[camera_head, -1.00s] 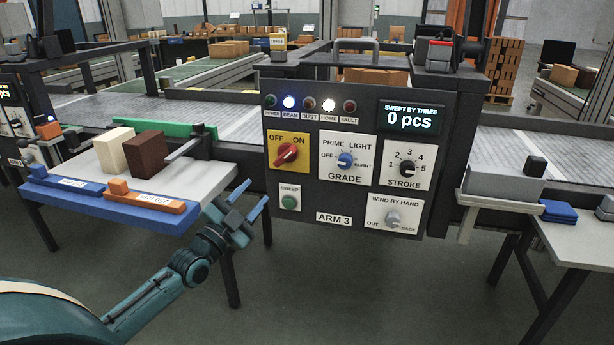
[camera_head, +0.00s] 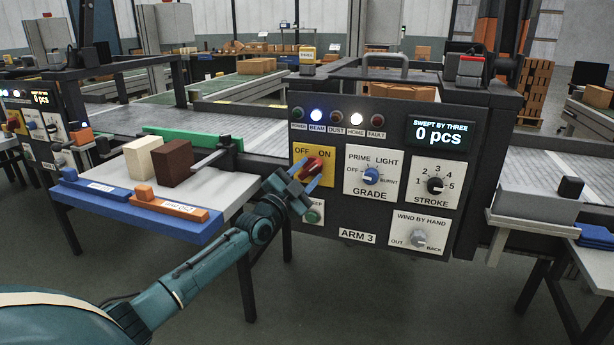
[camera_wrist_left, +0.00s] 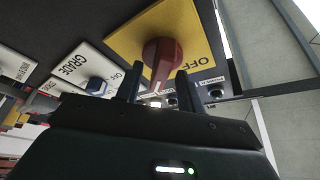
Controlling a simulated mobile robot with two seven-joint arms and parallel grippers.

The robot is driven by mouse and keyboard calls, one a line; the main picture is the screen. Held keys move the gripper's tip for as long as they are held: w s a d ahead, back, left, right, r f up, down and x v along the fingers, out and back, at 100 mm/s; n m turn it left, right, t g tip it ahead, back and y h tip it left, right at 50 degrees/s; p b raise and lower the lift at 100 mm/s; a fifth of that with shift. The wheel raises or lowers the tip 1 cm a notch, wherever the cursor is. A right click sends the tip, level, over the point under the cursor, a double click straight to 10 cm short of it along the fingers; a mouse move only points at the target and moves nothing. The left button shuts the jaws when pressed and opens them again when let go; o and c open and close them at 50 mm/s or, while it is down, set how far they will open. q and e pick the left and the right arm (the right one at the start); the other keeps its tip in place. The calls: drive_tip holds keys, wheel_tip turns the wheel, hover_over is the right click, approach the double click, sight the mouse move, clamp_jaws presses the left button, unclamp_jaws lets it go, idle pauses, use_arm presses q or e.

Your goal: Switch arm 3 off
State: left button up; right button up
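The arm 3 panel (camera_head: 388,180) faces me with its ARM 3 label (camera_head: 357,236). The red OFF/ON knob (camera_head: 315,166) sits on a yellow plate (camera_head: 301,153) at the panel's left; in the head view it is partly behind my fingers. My left gripper (camera_head: 304,188) is at the knob, its fingers apart. In the left wrist view, the red knob (camera_wrist_left: 162,58) shows between and beyond the two open fingers (camera_wrist_left: 158,86); whether they touch it I cannot tell. My right gripper is out of view.
Below the yellow plate is the green SWEEP button (camera_head: 313,216), partly hidden by my gripper. To the right are the GRADE knob (camera_head: 371,176), STROKE knob (camera_head: 435,185) and WIND BY HAND knob (camera_head: 418,239). A table with a blue edge (camera_head: 140,216) and blocks stands left.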

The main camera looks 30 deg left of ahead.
use_arm(q)
drive_tip(key=shift+w, duration=0.1)
clamp_jaws()
idle(0.4)
